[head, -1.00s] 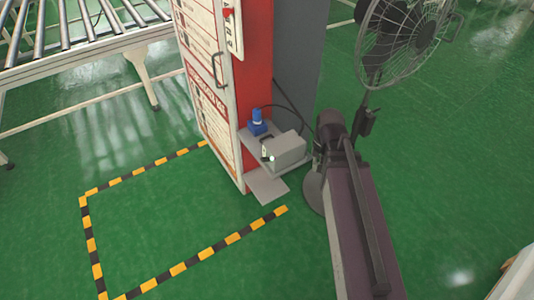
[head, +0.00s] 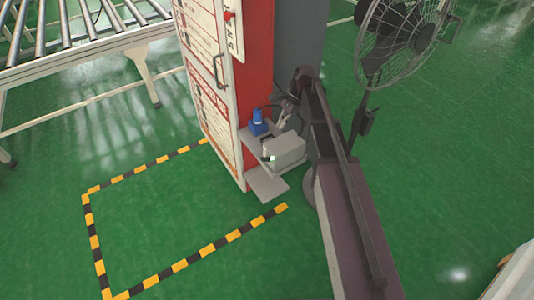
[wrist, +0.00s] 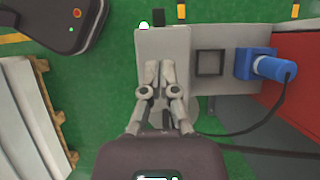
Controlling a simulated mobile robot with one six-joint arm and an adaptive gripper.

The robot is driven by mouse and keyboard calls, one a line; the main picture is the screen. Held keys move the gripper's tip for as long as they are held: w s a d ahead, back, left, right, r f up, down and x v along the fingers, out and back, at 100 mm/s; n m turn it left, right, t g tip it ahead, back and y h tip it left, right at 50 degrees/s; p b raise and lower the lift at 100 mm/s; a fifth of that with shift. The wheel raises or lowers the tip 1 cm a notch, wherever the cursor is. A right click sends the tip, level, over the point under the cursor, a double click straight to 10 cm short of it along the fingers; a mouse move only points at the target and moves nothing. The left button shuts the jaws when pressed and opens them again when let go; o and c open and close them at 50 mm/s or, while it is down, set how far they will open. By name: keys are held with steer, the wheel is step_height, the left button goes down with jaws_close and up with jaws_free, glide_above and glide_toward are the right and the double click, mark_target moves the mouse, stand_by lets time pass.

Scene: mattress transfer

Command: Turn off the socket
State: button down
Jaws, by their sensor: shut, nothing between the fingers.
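A grey box (head: 284,150) with a small lit white-green spot on its front sits on a low grey shelf at the cabinet's foot. In the wrist view the box (wrist: 150,42) lies under my gripper (wrist: 165,66). A blue socket with a blue plug (head: 258,122) stands beside the box; the plug (wrist: 272,66) has a dark cable and appears seated in the socket. My gripper (head: 288,106) is shut and empty, just behind and above the box. I cannot tell whether it touches the box. No separate switch can be made out clearly.
A red and white cabinet (head: 215,80) rises behind the shelf. A standing fan (head: 405,45) is at the right. A roller conveyor (head: 80,40) is at the upper left. Yellow-black tape (head: 95,240) marks open green floor. A pallet (wrist: 55,110) shows at left in the wrist view.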

mark_target(263, 158)
steer(key=shift+f, duration=0.2)
steer(key=b+x, duration=1.2)
steer(key=x, duration=0.1)
steer(key=shift+s+a+f, duration=0.1)
steer(key=shift+a+f, duration=0.1)
steer(key=shift+f, duration=0.05)
stand_by(0.6)
stand_by(0.6)
steer(key=shift+s+a, duration=0.1)
steer(key=shift+a, duration=0.05)
steer(key=shift+h, duration=0.3)
